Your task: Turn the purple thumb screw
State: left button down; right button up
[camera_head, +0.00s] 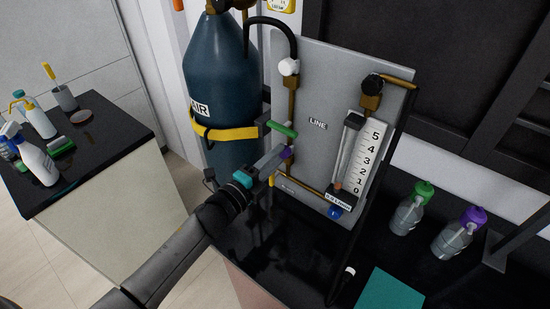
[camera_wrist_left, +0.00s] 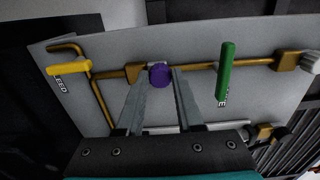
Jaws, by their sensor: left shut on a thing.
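The purple thumb screw (camera_wrist_left: 158,76) sits on the brass pipe of the grey panel, between the yellow handle (camera_wrist_left: 69,68) and the green handle (camera_wrist_left: 226,70) in the left wrist view. In the head view the purple screw (camera_head: 287,153) is partly hidden by my left gripper (camera_head: 279,157). The gripper's fingers are on the two sides of the screw and shut on it. In the left wrist view the gripper (camera_wrist_left: 160,78) faces the panel. My right gripper is in neither view.
The grey panel (camera_head: 300,90) carries brass pipes and a flow meter (camera_head: 352,160). A dark blue gas cylinder (camera_head: 215,80) with a yellow strap stands left of it. Bottles with green (camera_head: 424,192) and purple (camera_head: 473,218) caps stand at the right, near a teal mat (camera_head: 388,290).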

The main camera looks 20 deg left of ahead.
pick_arm(q)
jog(key=c, duration=0.5)
grip_release()
jog(key=shift+c, duration=0.2)
jog(key=shift+s, duration=0.1)
jog(key=b+v, duration=0.1)
jog(key=v, duration=1.4)
jog(key=shift+b, duration=0.35)
jog(key=shift+a, duration=0.1)
